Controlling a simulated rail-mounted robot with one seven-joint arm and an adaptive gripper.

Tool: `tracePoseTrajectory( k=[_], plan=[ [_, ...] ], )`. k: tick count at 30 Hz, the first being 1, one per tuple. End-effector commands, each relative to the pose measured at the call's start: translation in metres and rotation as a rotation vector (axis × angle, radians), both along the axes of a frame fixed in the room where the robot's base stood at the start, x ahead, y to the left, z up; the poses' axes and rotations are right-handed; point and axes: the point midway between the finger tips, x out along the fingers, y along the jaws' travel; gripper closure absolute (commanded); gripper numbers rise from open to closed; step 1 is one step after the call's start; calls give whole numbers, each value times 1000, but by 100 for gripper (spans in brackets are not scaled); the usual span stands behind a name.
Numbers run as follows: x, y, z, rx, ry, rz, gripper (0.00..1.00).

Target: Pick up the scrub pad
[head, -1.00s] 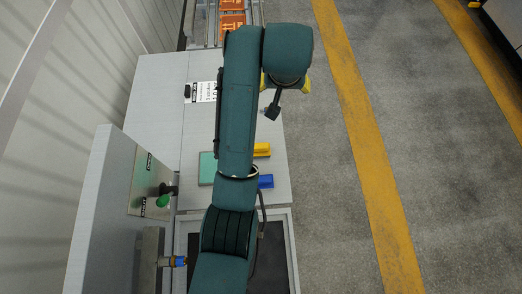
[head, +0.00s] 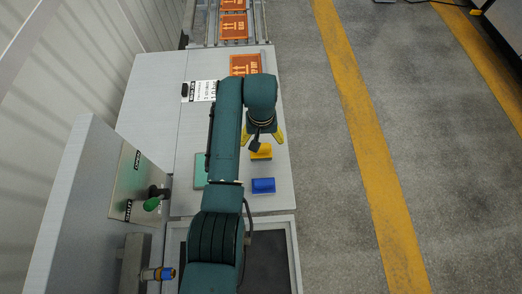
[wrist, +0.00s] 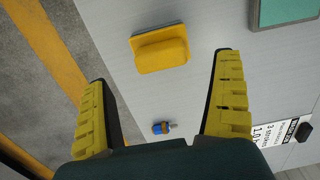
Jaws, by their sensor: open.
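A yellow block with a raised grip (head: 261,152) lies on the grey worktop; it also shows in the wrist view (wrist: 160,50). A blue block of similar shape (head: 263,185) lies nearer me. A flat teal pad (head: 201,170) is partly hidden behind my arm; its corner shows in the wrist view (wrist: 285,10). I cannot tell for certain which is the scrub pad. My gripper (head: 265,138) is open and empty above the worktop. In the wrist view its fingers (wrist: 160,75) stand wide apart, with the yellow block just beyond their tips, untouched.
A small blue and orange item (wrist: 162,128) lies on the worktop. A printed label (head: 203,91) is at the back. Orange crates (head: 234,27) line the conveyor behind. A panel with a green knob (head: 152,204) stands at left. Open floor is on the right.

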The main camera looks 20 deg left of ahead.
Motion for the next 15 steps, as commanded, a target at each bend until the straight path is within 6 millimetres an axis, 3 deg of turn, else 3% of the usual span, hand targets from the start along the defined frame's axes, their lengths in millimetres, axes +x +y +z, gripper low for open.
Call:
tracePoseTrajectory(
  k=[3, 6, 14, 15],
  plan=[
    [-2, 1, -26, -2, 6, 0, 4],
    [-1, 1, -39, -1, 3, 0, 4],
    [-1, 1, -43, 0, 1, 0, 4],
    [-1, 1, -43, 0, 1, 0, 10]
  ],
)
